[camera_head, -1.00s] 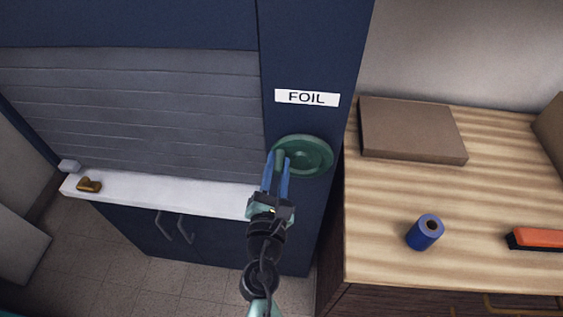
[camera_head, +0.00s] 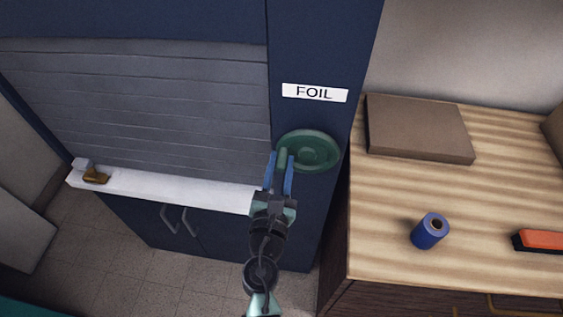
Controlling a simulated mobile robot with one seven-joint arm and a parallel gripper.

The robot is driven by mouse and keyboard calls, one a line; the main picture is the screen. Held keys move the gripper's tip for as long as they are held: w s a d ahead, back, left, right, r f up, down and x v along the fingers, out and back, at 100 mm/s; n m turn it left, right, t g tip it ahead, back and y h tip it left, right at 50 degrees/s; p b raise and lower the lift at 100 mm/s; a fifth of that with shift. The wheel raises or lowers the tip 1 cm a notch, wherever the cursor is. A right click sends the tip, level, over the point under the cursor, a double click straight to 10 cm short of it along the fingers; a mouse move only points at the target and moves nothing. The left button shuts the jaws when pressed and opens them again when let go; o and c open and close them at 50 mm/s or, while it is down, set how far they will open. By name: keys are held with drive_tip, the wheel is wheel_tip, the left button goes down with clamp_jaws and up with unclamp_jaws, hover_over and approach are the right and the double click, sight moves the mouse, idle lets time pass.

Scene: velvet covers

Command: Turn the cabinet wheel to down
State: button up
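The green round wheel (camera_head: 313,149) is mounted on the dark blue cabinet's front panel, below a white FOIL label (camera_head: 314,92). Its green handle knob (camera_head: 282,159) sticks out at the wheel's left side, slightly below its centre. My gripper (camera_head: 281,158) is in front of that side, its two blue fingers pointing up at the wheel. The fingers stand apart, one on each side of the knob. A gap shows between them, and I cannot make out firm contact with the knob.
A grey shutter (camera_head: 140,105) and a white ledge (camera_head: 170,189) with a small brown object (camera_head: 96,176) are to the left. A wooden counter (camera_head: 385,255) to the right bears a flat brown box (camera_head: 418,128), a blue roll (camera_head: 429,231) and an orange brush (camera_head: 543,240).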

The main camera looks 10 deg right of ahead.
drive_tip(key=o, duration=0.3)
drive_tip(key=shift+o, duration=0.2)
drive_tip(key=b+v, duration=0.2)
drive_tip(key=v, duration=1.1)
drive_tip(key=w+d+r+m+t+h, duration=0.15)
drive_tip(key=w+r+m, duration=0.25)
drive_tip(key=r+m, duration=0.65)
drive_tip(key=w+d+r+m+t, duration=0.15)
drive_tip(key=w+r+m, duration=0.25)
drive_tip(key=r+m, duration=0.7)
drive_tip(key=s+a+r+m+t+y, duration=0.1)
drive_tip(key=s+r+m+t+y, duration=0.1)
drive_tip(key=r, duration=0.7)
drive_tip(key=s+a+r+m+t+y, duration=0.2)
drive_tip(key=s+r+m, duration=0.1)
drive_tip(key=r, duration=0.7)
drive_tip(key=s+a+r+m+t+y, duration=0.1)
drive_tip(key=s+r+m+t+y, duration=0.1)
drive_tip(key=r, duration=0.8)
drive_tip(key=s+m+t, duration=0.1)
drive_tip(key=s, duration=0.1)
drive_tip(key=shift+s+a+r, duration=0.2)
drive_tip(key=shift+s+a, duration=0.05)
drive_tip(key=shift+a, duration=0.1)
